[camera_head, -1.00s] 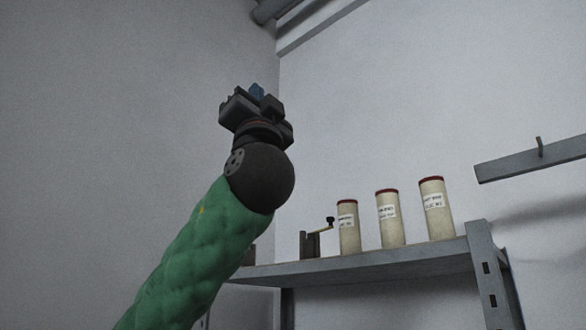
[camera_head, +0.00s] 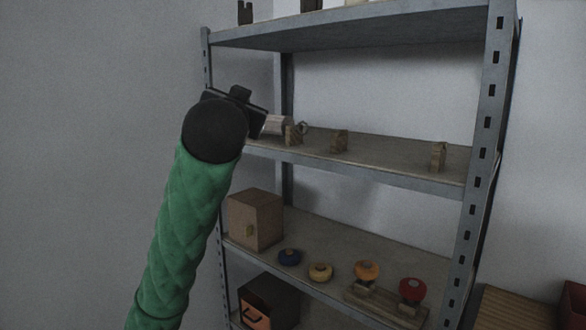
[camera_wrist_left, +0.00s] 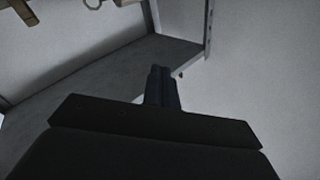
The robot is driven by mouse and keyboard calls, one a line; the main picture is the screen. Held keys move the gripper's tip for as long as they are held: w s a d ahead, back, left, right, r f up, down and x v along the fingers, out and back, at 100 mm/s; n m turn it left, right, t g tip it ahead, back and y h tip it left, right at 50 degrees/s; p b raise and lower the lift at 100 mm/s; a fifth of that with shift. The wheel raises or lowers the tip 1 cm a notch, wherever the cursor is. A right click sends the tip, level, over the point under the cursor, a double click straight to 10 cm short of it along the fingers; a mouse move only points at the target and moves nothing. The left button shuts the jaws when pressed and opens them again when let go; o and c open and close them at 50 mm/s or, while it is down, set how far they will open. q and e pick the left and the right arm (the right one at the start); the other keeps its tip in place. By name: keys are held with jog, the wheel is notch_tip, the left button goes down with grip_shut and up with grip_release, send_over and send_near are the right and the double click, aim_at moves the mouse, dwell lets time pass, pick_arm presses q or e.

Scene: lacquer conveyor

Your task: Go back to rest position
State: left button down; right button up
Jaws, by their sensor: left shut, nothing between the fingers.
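My left gripper (camera_head: 241,93) is raised at the end of the green-sleeved arm in the head view, in front of the left side of the metal shelf unit (camera_head: 350,170). The dark round wrist joint hides part of it. In the left wrist view its fingers (camera_wrist_left: 161,78) are together, with nothing between them. A grey shelf board (camera_wrist_left: 110,80) lies beyond the fingers there. My right gripper is in neither view.
The middle shelf holds a pale cylinder (camera_head: 277,124) close to my left gripper and small wooden pieces (camera_head: 339,141). Bare wall fills the left.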

pick_arm(q)
jog(key=s+a+f+g+h+p, duration=0.1)
jog(key=s+f+g, duration=0.2)
jog(key=f, duration=1.2)
jog(key=s+a+f+n+g, duration=0.1)
jog(key=s+f+g, duration=0.2)
jog(key=f, duration=1.3)
jog(key=s+a+f+g+h+p, duration=0.1)
jog(key=s+f+g, duration=0.2)
jog(key=f, duration=1.2)
jog(key=s+a+f+n+g, duration=0.1)
jog(key=s+f+g, duration=0.3)
jog(key=s+f, duration=1.2)
jog(key=s+f+g, duration=0.4)
jog(key=s+f, duration=0.9)
jog(key=s, duration=0.2)
jog(key=shift+s+y+p, duration=0.25)
jog(key=shift+y+p, duration=0.05)
jog(key=shift+p, duration=0.15)
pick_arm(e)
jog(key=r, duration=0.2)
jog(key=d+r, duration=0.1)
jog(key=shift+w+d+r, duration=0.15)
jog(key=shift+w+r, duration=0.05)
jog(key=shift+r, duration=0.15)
